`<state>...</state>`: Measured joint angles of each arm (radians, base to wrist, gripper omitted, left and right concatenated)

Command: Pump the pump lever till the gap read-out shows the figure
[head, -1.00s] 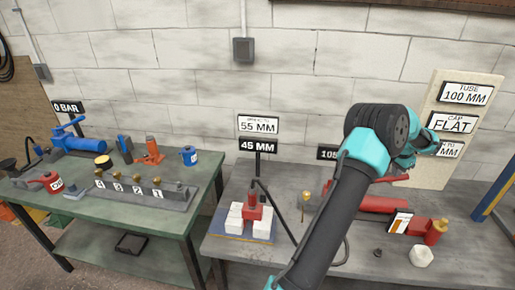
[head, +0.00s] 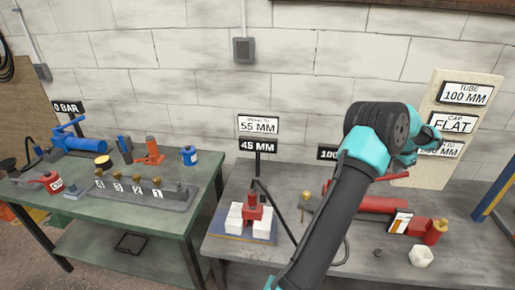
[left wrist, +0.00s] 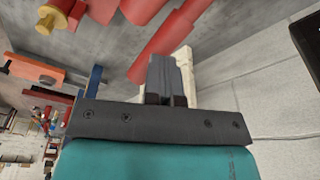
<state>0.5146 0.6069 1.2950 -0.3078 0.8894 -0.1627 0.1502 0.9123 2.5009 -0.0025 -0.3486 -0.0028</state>
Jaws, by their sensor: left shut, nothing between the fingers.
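My left gripper shows in the head view (head: 432,137), small and partly covered by its own wrist, in front of the sign board. In the left wrist view its fingers (left wrist: 164,78) are shut with nothing between them. A red bar (left wrist: 167,43), which looks like the pump lever, runs beside the fingers; I cannot tell if they touch. The red pump body (head: 378,204) lies on the right bench below. The red spreader (head: 253,208) stands between white blocks. The black gap read-out (head: 257,147) says 45 MM, under a white sign (head: 258,125) saying 55 MM.
The sign board (head: 486,75) stands behind my gripper. Another black read-out (head: 327,153) is partly hidden by my arm. A white nut-like piece (head: 421,256) lies at the right bench's front. The left bench (head: 125,209) holds a blue pump and a manifold.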

